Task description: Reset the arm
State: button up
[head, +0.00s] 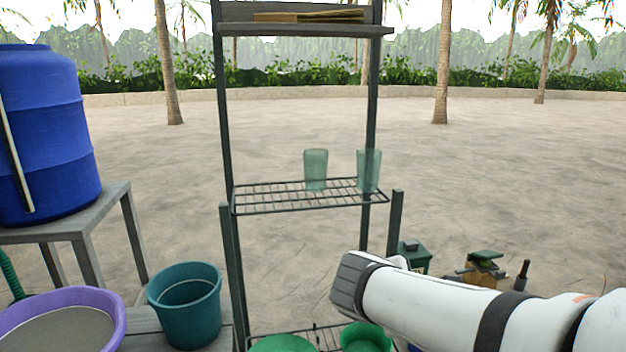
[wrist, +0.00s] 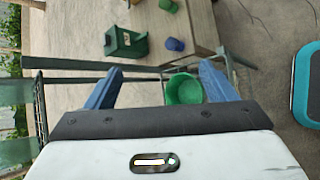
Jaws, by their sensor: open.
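My gripper (wrist: 160,76) shows in the wrist view with its two blue fingers spread wide apart. It is open, and nothing is held between the fingers. A green bowl (wrist: 184,89) shows beyond the gap between them, apart from the gripper. In the head view, my white arm reaches in from the lower right, in front of the rack's lower right side. The fingers cannot be made out there.
A metal rack (head: 228,120) holds two translucent green glasses (head: 316,170) (head: 368,170) on its wire shelf. Green bowls (head: 282,343) (head: 366,338) sit below. A blue barrel (head: 45,130), a teal bucket (head: 188,305) and a purple basin (head: 112,312) stand left. Open sand lies behind.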

jog(key=s+a+f+m+g+y, duration=0.2)
jog(key=s+f+m+g+y, duration=0.2)
jog(key=s+f+m+y, duration=0.3)
jog(key=s+m, duration=0.5)
jog(key=m, duration=0.4)
jog(key=shift+f+m+g, duration=0.3)
